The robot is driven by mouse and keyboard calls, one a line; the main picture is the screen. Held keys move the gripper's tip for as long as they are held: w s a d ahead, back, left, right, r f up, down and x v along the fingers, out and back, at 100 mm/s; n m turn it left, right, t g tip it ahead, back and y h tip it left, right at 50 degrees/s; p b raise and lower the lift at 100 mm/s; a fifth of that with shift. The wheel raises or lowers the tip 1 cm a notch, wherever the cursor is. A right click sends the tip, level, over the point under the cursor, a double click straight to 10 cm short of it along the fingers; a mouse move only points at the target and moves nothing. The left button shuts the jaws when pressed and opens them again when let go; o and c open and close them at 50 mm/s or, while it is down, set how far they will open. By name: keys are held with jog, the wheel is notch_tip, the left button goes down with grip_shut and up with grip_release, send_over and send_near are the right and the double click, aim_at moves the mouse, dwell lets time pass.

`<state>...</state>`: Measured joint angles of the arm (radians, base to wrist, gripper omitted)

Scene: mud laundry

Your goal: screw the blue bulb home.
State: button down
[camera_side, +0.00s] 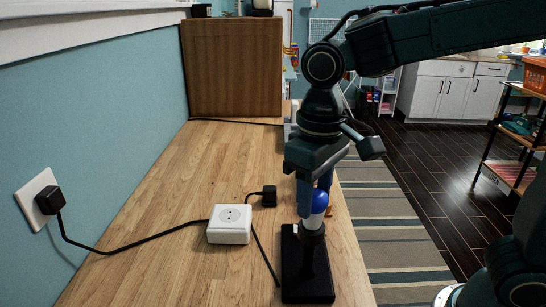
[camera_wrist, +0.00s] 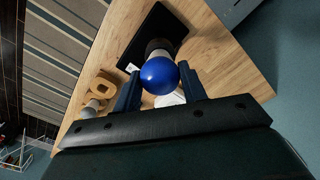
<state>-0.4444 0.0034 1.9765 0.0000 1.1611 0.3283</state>
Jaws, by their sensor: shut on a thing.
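The blue bulb (camera_side: 319,203) has a blue globe and a white lower part. It stands upright at the top of the black lamp stand (camera_side: 308,275), in or just at its socket. The wrist view shows the blue bulb (camera_wrist: 159,76) from above, over the lamp's black base (camera_wrist: 152,38). My gripper (camera_side: 314,200) points down from above, and its fingers are shut on the bulb. In the wrist view my gripper (camera_wrist: 160,90) has one finger on each side of the globe. The fingers partly hide the bulb's lower part, so I cannot tell how deep it sits.
A white outlet box (camera_side: 230,225) with a cable lies left of the lamp. A black plug (camera_side: 269,196) lies behind it. A wooden ring-like object (camera_wrist: 101,86) and a pale bulb-like thing (camera_wrist: 89,108) show in the wrist view. The wooden counter (camera_side: 180,190) is clear farther left.

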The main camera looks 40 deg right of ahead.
jog(key=shift+m, duration=0.7)
jog(key=c, duration=0.7)
grip_release()
jog(key=c, duration=0.4)
jog(key=shift+c, duration=0.2)
jog(key=shift+r, duration=4)
